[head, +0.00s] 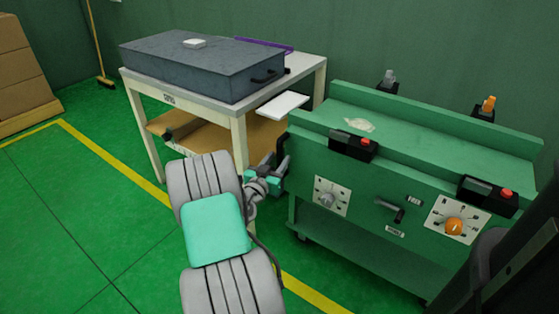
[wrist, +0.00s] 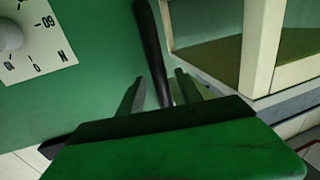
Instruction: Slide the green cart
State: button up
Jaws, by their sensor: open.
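The green cart (head: 330,165) stands at the right in the head view, with dials and a small handle on its front panel. In the wrist view its green panel (wrist: 90,70) fills the left side, with a dial plate (wrist: 35,45) at the corner. My gripper (head: 282,160) is at the cart's left end. In the wrist view my gripper (wrist: 158,88) is open, with a black bar (wrist: 152,45) running between its two fingers. I cannot tell whether the fingers touch the bar. The bar's lower end is hidden behind the dark-edged green part below.
A white-framed table (head: 240,130) carrying a dark grey slab (head: 190,65) stands close to the left of the cart. A white plate (head: 282,106) juts out between them. Green floor (head: 80,210) with yellow lines is clear at the left. Brown boxes (head: 22,75) stand farther left.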

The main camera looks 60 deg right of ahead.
jog(key=shift+d, duration=0.95)
jog(key=shift+w, duration=0.1)
grip_shut()
dwell(0.5)
